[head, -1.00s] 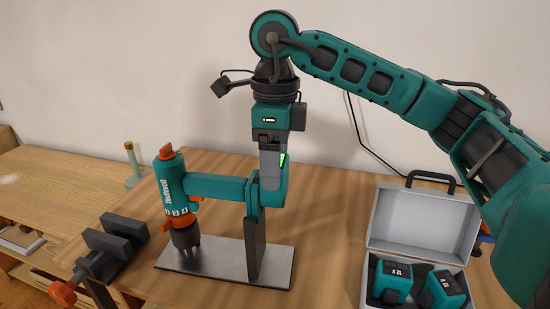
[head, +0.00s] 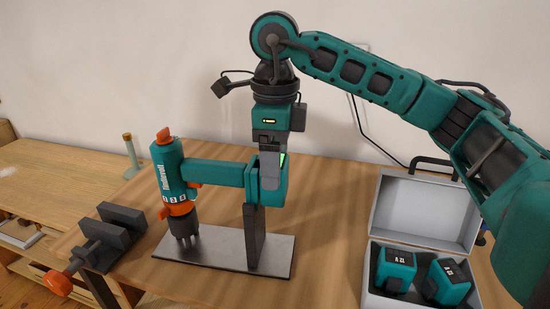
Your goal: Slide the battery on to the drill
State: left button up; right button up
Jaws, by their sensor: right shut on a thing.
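The teal drill (head: 171,173) is mounted in a stand, chuck pointing down, with its handle (head: 215,173) reaching right. The stand has a metal base plate (head: 220,252) and a dark upright (head: 254,235). My right gripper (head: 270,182) points down at the handle's right end, its grey fingers shut on a teal battery (head: 281,192). The battery is at the handle's end, partly hidden by the fingers. I cannot tell whether it is fully seated or only touching. My left gripper is not in view.
An open grey case (head: 424,215) at the right holds two teal batteries (head: 396,272). A dark vise with an orange knob (head: 58,283) is at the left table edge. A small bottle-like item (head: 131,153) stands behind it. Bare wood lies between stand and case.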

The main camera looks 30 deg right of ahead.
jog(key=shift+f+b, duration=0.35)
jog(key=shift+f, duration=0.45)
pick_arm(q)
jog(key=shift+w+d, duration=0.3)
pick_arm(e)
jog(key=o, duration=1.2)
jog(key=shift+o, duration=0.2)
jog(key=shift+r, duration=0.15)
pick_arm(q)
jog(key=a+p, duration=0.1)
jog(key=p, duration=0.1)
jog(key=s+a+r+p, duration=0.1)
jog(key=p, duration=0.1)
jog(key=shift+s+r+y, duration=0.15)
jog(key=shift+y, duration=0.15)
pick_arm(e)
notch_tip(320, 180, up, 13)
